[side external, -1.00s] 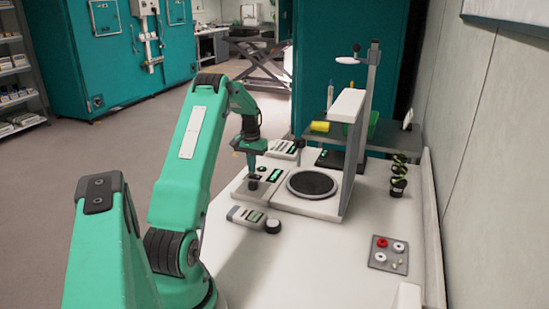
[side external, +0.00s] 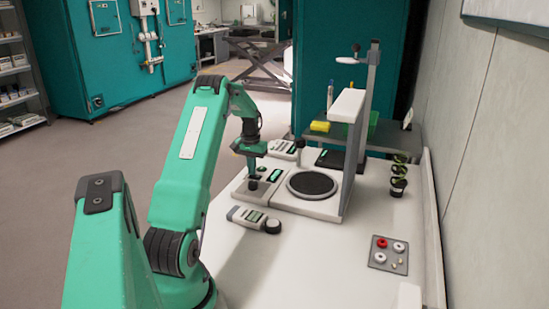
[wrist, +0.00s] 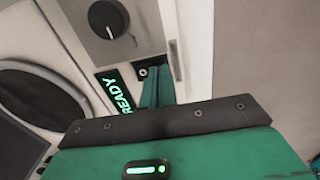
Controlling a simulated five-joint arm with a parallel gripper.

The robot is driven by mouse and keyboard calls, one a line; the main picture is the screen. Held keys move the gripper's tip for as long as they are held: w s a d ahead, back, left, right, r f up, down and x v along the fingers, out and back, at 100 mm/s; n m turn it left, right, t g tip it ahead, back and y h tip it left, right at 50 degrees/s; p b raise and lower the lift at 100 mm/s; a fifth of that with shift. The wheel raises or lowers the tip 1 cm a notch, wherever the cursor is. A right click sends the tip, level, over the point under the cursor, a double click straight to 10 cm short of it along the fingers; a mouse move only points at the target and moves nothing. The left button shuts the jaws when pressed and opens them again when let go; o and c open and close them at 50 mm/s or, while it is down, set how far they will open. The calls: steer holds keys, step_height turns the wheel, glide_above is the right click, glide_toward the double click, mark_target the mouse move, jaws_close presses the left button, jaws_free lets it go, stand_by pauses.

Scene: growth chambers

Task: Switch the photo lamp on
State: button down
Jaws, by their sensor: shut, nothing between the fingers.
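In the side view my gripper (side external: 252,174) points down over the control panel.
A handheld meter (side external: 246,216) and a dark round knob-like piece (side external: 272,226) lie in front of the unit. The front middle of the bench is clear.

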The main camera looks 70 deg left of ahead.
stand_by(0.4)
steer(key=shift+r, duration=3.4)
steer(key=shift+r, duration=0.1)
